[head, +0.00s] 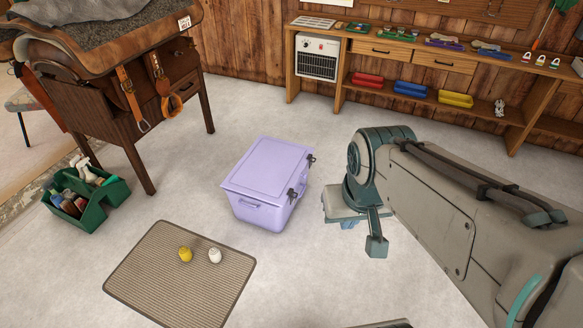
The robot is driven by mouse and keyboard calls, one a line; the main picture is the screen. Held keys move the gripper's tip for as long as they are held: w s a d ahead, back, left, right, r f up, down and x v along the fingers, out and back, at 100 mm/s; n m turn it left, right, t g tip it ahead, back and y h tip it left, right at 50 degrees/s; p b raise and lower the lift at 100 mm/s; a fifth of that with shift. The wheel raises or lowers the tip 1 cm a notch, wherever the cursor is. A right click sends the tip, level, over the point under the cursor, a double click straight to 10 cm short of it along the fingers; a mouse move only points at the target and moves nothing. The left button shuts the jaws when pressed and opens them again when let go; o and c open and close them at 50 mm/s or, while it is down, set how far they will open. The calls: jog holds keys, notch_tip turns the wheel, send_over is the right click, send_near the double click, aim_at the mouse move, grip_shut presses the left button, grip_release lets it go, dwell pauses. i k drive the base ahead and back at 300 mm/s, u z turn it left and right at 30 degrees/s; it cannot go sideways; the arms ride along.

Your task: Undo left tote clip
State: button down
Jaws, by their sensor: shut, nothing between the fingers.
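A lavender tote (268,180) with its lid closed stands on the floor near the middle of the head view. Two dark clips sit on its right-hand side: a nearer clip (291,195) and a farther clip (310,160). Both are small here, and I cannot tell whether either is fastened. My gripper (347,225) is to the right of the tote, apart from it and from both clips. It is shut and empty, with its fingers partly hidden by my wrist.
A ribbed mat (180,285) with a yellow item (185,254) and a white item (214,256) lies in front of the tote. A green caddy (88,200) and a saddle stand (110,90) are left. A wooden bench (400,55) lines the wall.

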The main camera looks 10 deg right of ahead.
aim_at(290, 192)
jog(key=z, duration=0.35)
jog(key=i, duration=1.4)
jog(key=u, duration=0.05)
